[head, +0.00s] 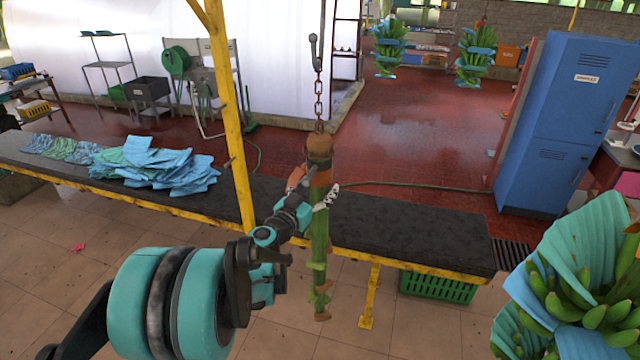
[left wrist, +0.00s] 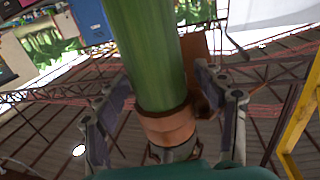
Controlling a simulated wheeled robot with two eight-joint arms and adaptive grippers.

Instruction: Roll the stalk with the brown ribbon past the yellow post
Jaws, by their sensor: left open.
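The green stalk (head: 319,232) hangs upright from a rusty chain, with a brown top end and small brown stubs down its side. Brown-orange ribbon (head: 297,177) shows near its upper part. In the left wrist view the stalk (left wrist: 145,50) fills the middle, with a brown band (left wrist: 168,128) around it. My left gripper (head: 312,194) is at the stalk's upper part, its fingers open on either side of it; contact is unclear. The yellow post (head: 232,120) stands left of the stalk; a yellow beam (left wrist: 300,120) shows in the wrist view. My right gripper is out of view.
A dark-topped bench (head: 400,225) with yellow edging runs behind the stalk. Blue sheets (head: 160,165) lie on its left. A green crate (head: 438,287) is beneath it. A banana bunch (head: 590,290) in blue wrapping hangs at right, before a blue locker (head: 560,125).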

